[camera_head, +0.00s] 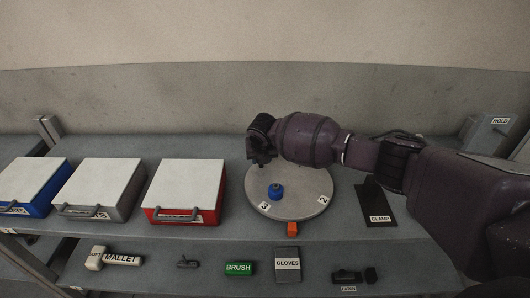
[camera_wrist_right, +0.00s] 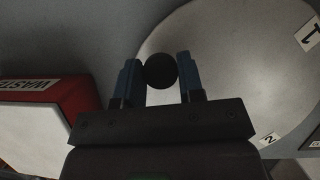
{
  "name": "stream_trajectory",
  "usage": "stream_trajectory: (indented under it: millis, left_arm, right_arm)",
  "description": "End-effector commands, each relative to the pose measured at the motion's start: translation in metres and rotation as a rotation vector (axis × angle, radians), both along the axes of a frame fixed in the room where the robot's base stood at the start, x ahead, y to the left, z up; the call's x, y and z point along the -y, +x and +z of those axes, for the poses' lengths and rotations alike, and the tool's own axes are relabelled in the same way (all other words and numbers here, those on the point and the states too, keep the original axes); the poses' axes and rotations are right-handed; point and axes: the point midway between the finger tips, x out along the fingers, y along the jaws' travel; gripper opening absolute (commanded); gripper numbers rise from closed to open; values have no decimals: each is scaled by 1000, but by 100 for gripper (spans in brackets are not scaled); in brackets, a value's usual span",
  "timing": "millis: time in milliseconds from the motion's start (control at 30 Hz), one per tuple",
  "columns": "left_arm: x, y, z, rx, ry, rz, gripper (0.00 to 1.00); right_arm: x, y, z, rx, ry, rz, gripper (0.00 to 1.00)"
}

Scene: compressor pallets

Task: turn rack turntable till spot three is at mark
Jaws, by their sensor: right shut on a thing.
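My right gripper (camera_head: 262,158) is at the turntable's back left edge. In the right wrist view its blue fingers are shut on a round black knob (camera_wrist_right: 160,70) at the turntable rim (camera_wrist_right: 220,40). A 1 label (camera_wrist_right: 310,35) shows there too. My left gripper is out of view.
A red box (camera_head: 185,190) with a white lid stands left of the turntable, with grey and blue boxes beyond. A black clamp pad (camera_head: 376,205) lies to the right. A mallet, brush and gloves block (camera_head: 287,264) sit on the lower front shelf.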

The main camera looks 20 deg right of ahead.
Motion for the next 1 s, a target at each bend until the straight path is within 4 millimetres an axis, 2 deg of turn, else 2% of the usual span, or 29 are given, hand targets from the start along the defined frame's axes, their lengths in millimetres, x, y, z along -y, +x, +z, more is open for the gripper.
stream_trajectory:
  millis: [400, 1000]
  left_arm:
    - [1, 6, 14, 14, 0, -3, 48]
    - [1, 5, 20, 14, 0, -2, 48]
  right_arm:
    - [-17, -15, 1, 1, 0, 204, 0]
    - [-34, -40, 1, 1, -2, 489, 0]
